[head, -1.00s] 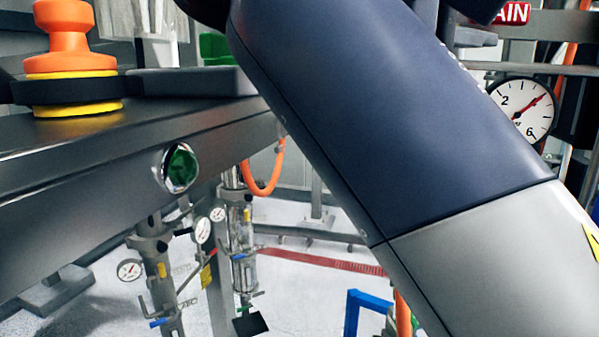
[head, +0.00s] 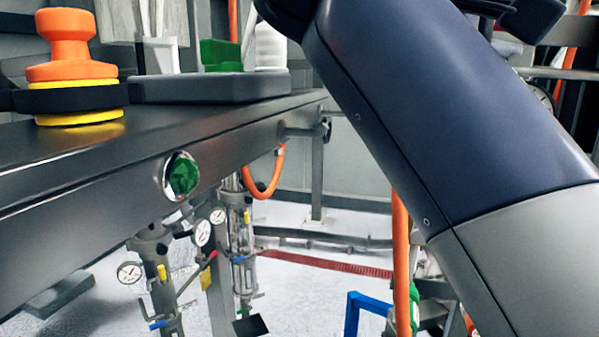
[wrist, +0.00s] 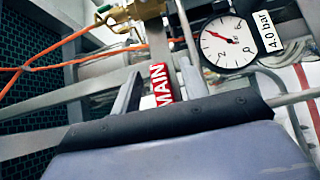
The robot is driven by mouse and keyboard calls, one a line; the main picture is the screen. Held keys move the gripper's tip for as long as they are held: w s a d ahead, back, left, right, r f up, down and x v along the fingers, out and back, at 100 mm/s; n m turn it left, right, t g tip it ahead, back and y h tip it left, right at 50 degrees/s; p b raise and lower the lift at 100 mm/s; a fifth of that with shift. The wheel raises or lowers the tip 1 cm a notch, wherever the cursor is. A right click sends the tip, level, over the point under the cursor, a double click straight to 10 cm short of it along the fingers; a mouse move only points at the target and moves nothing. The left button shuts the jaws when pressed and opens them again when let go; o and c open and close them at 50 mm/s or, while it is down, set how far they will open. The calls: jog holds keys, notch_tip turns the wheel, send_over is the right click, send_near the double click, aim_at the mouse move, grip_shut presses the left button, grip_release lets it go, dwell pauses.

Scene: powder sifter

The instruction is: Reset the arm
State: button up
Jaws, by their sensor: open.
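My arm (head: 425,110) crosses the right side of the head view, slanting from the top middle down to the lower right. Its far end leaves the top of that view, so my gripper does not show there. In the wrist view my gripper (wrist: 160,80) shows as two grey fingers beyond the dark edge of my wrist. They stand apart with nothing held between them. A red MAIN sign (wrist: 161,84) shows behind the gap between the fingers.
A grey bench (head: 100,165) fills the left, carrying an orange-and-yellow knob (head: 72,50) and a dark tray (head: 205,88). A pressure gauge (wrist: 228,42) is near in the wrist view. Orange hoses (head: 401,260) and a blue frame (head: 352,312) stand beyond.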

jog(key=x, duration=0.2)
jog(key=shift+w+d, duration=0.1)
jog(key=shift+d, duration=0.25)
jog(key=shift+w, duration=0.1)
jog(key=shift+r+n+t+h+b, duration=0.4)
jog(key=shift+r+n+h+b, duration=0.1)
jog(key=shift+r+n+h, duration=0.35)
jog(key=shift+f, duration=0.1)
